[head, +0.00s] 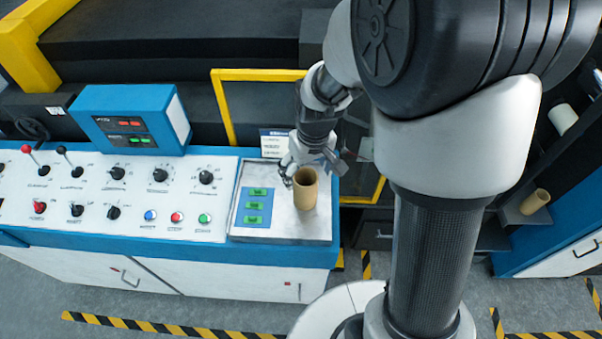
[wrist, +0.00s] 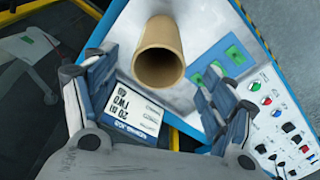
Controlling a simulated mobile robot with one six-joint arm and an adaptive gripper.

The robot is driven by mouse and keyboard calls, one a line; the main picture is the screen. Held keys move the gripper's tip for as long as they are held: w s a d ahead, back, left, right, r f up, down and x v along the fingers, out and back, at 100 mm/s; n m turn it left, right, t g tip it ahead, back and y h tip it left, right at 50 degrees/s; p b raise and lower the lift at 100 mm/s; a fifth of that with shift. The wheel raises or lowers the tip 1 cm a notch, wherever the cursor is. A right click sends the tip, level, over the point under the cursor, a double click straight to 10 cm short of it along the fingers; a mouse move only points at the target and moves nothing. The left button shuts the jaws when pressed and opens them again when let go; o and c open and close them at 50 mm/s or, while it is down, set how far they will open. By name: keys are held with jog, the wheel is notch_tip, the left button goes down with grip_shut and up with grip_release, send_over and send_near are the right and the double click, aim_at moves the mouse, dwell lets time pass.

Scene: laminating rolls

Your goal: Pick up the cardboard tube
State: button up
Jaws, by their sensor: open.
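The cardboard tube (head: 305,188) is a tan, hollow cylinder standing upright on the metal plate at the right end of the control console. In the wrist view the tube (wrist: 158,62) shows its open end toward the camera, ahead of the fingers and roughly between them. My gripper (head: 312,168) is open and empty, just behind and above the tube in the head view. In the wrist view my gripper (wrist: 157,95) has its fingers spread to either side, with the tube beyond the tips. I cannot tell whether any finger touches it.
The console (head: 130,195) carries knobs, levers and buttons left of the tube, with a blue display box (head: 132,120) behind. A yellow frame (head: 228,100) and a small label sign (head: 274,143) stand close behind the tube. Another tan tube (head: 535,202) lies on a shelf at right.

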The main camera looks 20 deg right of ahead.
aim_at(305, 181)
jog(key=f, duration=0.3)
jog(key=w+f+b, duration=0.1)
jog(key=f, duration=0.5)
jog(key=shift+w+f+b, duration=0.1)
jog(key=shift+w+b, duration=0.2)
jog(key=c, duration=1.1)
jog(key=shift+c, duration=0.2)
